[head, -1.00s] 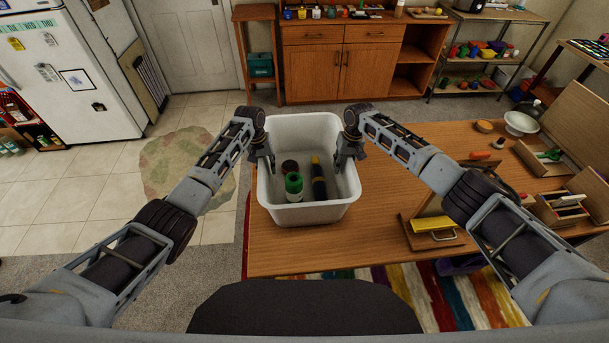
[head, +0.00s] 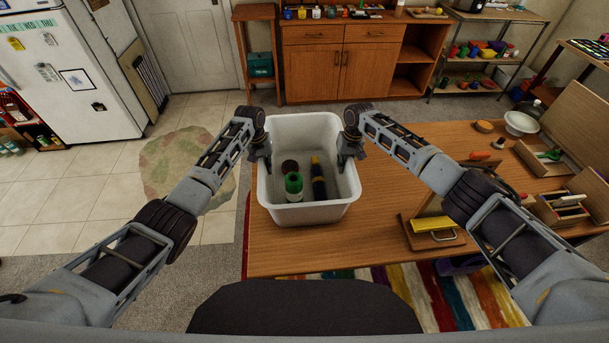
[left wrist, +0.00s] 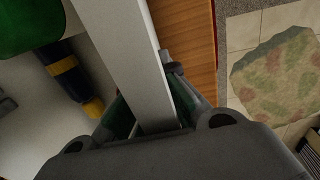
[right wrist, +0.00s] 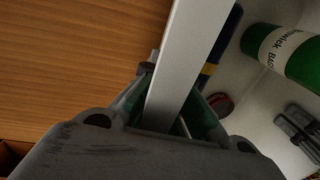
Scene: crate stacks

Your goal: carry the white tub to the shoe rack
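The white tub (head: 309,216) stands upright on the wooden table's left end in the head view. It holds a green-topped bottle (head: 294,187), a dark cylinder with yellow bands (head: 318,181) and a dark round item (head: 289,167). My left gripper (head: 262,160) is shut on the tub's left wall, which also shows in the left wrist view (left wrist: 124,45). My right gripper (head: 350,157) is shut on the right wall, seen in the right wrist view (right wrist: 190,65). The inner fingers are partly hidden by the walls. I cannot make out which furniture is the shoe rack.
The table (head: 290,258) holds a yellow-handled item (head: 434,225), wooden boxes (head: 560,205) and a white bowl (head: 521,122) to the right. A cabinet (head: 342,65), a wooden stand (head: 254,20) and a metal shelf (head: 487,90) stand behind. Tiled floor lies open at left.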

